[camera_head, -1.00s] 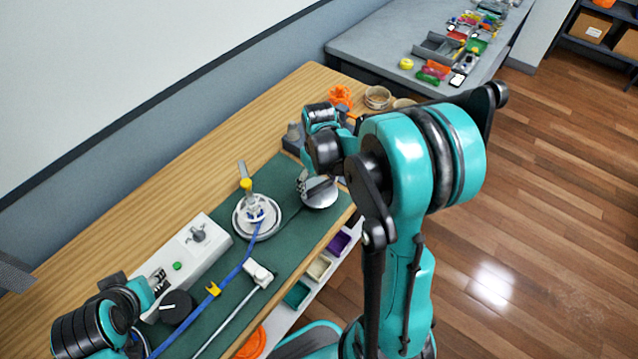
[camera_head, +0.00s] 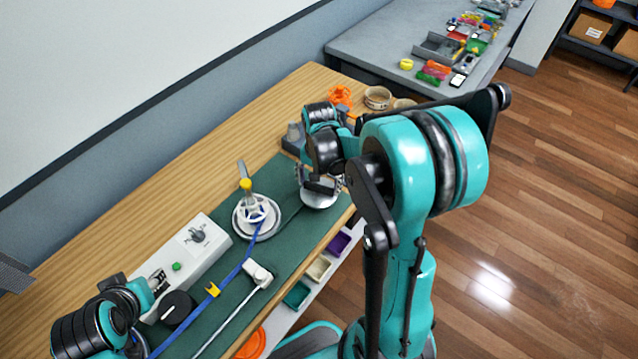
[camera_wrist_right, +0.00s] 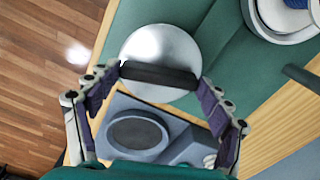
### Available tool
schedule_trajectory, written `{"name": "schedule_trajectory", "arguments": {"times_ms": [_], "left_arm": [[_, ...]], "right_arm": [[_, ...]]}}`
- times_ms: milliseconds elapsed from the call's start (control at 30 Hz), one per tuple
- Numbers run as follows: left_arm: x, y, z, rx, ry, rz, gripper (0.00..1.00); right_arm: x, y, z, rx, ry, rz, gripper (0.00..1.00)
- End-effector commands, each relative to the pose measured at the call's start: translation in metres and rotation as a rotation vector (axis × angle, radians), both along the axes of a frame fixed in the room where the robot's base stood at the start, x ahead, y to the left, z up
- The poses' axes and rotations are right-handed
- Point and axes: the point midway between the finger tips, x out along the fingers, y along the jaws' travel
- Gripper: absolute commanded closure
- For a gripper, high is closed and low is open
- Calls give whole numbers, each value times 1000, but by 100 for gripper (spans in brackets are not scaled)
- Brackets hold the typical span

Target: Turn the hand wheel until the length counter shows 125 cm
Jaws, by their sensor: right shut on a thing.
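A round silver disc (camera_head: 319,199), which I take for the hand wheel, lies on the green mat; it also shows in the wrist view (camera_wrist_right: 158,45). A black bar (camera_wrist_right: 158,74) crosses its lower part. My right gripper (camera_head: 320,183) is over the disc, its fingers shut on the two ends of the bar, as the wrist view shows (camera_wrist_right: 158,76). A white reel (camera_head: 257,215) with a yellow-topped post and blue strap (camera_head: 233,272) stands left of it. My left gripper (camera_head: 157,281) is beside the white box; its opening is unclear. I see no readable length counter.
The white box (camera_head: 208,252) has a green button and a grey fitting. A black round knob (camera_head: 177,307) is near my left gripper. A grey block with a dark round top (camera_wrist_right: 137,132) is close to the disc. Bins stand below the bench edge.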

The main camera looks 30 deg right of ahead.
Motion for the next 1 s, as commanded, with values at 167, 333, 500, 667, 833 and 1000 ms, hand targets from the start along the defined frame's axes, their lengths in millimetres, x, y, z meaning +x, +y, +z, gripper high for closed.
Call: {"name": "schedule_trajectory", "arguments": {"times_ms": [167, 333, 500, 667, 833, 1000], "left_arm": [[0, 0, -1, 0, 0, 0, 57], [0, 0, -1, 0, 0, 0, 57], [0, 0, -1, 0, 0, 0, 57], [0, 0, -1, 0, 0, 0, 57], [0, 0, -2, 0, 0, 0, 57], [0, 0, -2, 0, 0, 0, 57]], "right_arm": [[0, 0, 0, 0, 0, -166, 50], [0, 0, 0, 0, 0, -321, 50], [0, 0, 0, 0, 0, -457, 50], [0, 0, 0, 0, 0, -557, 50], [0, 0, 0, 0, 0, -631, 50], [0, 0, 0, 0, 0, -669, 50]]}}
